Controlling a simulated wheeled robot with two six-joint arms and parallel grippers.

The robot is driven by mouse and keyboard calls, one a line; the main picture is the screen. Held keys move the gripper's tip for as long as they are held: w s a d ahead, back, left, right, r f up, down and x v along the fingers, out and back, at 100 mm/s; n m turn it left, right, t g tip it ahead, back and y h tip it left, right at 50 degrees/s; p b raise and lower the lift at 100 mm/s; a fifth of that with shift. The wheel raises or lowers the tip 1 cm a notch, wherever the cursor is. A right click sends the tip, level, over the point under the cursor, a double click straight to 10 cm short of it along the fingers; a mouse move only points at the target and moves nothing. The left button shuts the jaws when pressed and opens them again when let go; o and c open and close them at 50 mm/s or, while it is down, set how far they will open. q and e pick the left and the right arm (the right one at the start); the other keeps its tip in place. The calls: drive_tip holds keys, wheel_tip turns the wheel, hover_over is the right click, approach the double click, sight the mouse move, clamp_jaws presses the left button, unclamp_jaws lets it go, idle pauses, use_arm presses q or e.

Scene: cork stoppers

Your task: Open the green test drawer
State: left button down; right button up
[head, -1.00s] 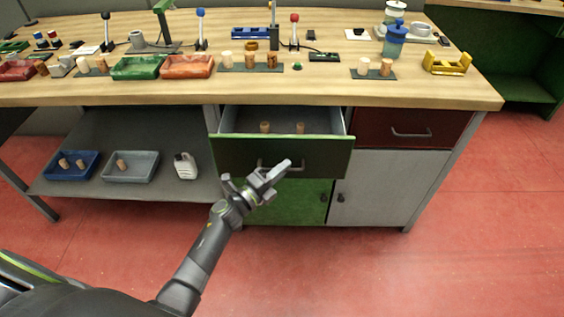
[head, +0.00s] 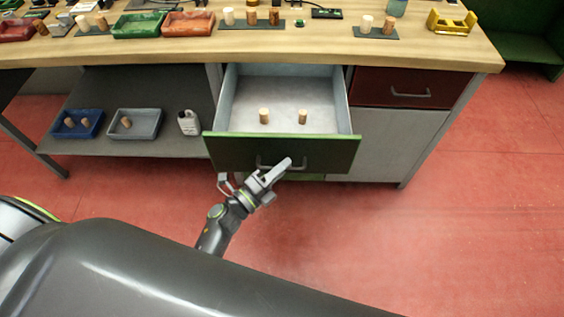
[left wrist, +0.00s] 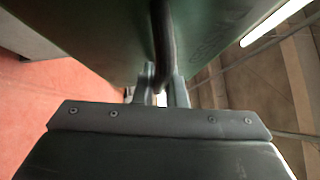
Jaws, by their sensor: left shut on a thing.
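The green test drawer (head: 225,152) stands pulled well out from under the bench in the head view. Its pale inside shows, with two corks (head: 264,116) (head: 302,117) standing in it. My left gripper (head: 282,168) is at the drawer's front and shut on the bar handle (head: 265,164). In the left wrist view the dark handle (left wrist: 161,45) runs down between the fingers (left wrist: 160,92), against the green front (left wrist: 100,30). My right gripper is not in view.
A dark red drawer (head: 400,88) is closed to the right. A blue tray (head: 78,134), a grey tray (head: 140,136) and a white bottle (head: 188,122) are on the lower shelf. The bench top (head: 220,47) holds trays and corks. The red floor (head: 480,220) at right is clear.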

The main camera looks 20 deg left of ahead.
use_arm(q)
drive_tip(key=c, duration=1.5)
unclamp_jaws()
